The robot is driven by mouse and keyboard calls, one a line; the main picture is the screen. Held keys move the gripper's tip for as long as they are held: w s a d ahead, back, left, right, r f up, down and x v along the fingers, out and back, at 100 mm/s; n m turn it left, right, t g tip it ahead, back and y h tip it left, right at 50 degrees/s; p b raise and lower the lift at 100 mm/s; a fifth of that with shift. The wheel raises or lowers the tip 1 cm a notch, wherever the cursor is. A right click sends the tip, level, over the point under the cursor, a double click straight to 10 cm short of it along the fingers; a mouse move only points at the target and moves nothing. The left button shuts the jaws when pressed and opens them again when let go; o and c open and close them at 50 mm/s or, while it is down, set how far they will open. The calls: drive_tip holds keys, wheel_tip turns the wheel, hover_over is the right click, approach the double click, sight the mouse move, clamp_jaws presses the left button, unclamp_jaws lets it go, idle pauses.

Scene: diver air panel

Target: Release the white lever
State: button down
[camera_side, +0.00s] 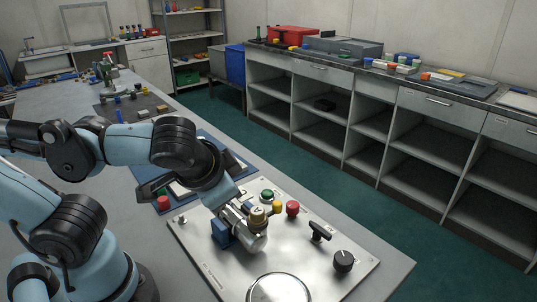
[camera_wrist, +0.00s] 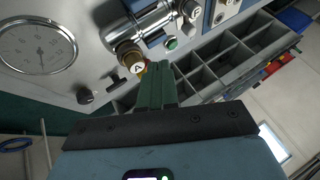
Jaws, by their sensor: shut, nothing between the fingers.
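My gripper (camera_wrist: 160,66) is shut and empty; its dark green fingers are pressed together and point at the panel. In the wrist view its tips are right beside a brass knob with a white cap marked A (camera_wrist: 138,67); I cannot tell whether they touch. The brass knob (camera_side: 257,216) also shows in the side view, on a chrome valve body (camera_side: 254,241) with a blue block (camera_side: 221,233) at its left. The valve body also shows in the wrist view (camera_wrist: 142,22). I cannot clearly make out a separate white lever; my gripper may hide part of it.
The silver panel (camera_side: 205,262) carries a green button (camera_side: 267,195), a yellow button (camera_side: 277,206), a red button (camera_side: 292,208), a black handle (camera_side: 320,231), a black dial (camera_side: 343,261) and a round gauge (camera_wrist: 35,46). Another red button (camera_side: 163,202) stands left of the panel.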

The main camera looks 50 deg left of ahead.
drive_tip(key=shift+x, duration=4.9)
drive_tip(key=shift+w+a, duration=0.25)
drive_tip(key=shift+a, duration=0.7)
drive_tip(key=shift+w+a, duration=0.25)
drive_tip(key=shift+a, duration=0.7)
drive_tip(key=shift+w+a+n+g+y, duration=0.2)
drive_tip(key=shift+n+g+y, duration=0.1)
drive_tip(key=shift+n, duration=0.4)
drive_tip(key=n, duration=0.1)
drive_tip(key=a+n+g+y, duration=0.1)
drive_tip(key=n, duration=0.1)
drive_tip(key=shift+w+g, duration=0.3)
drive_tip(key=shift+w, duration=0.1)
drive_tip(key=n+g, duration=0.1)
drive_tip(key=a+n+g+y, duration=0.1)
drive_tip(key=n, duration=0.1)
drive_tip(key=a+n+g, duration=0.1)
drive_tip(key=n, duration=0.1)
drive_tip(key=shift+w, duration=0.15)
drive_tip(key=shift+a, duration=0.2)
drive_tip(key=shift+d, duration=0.1)
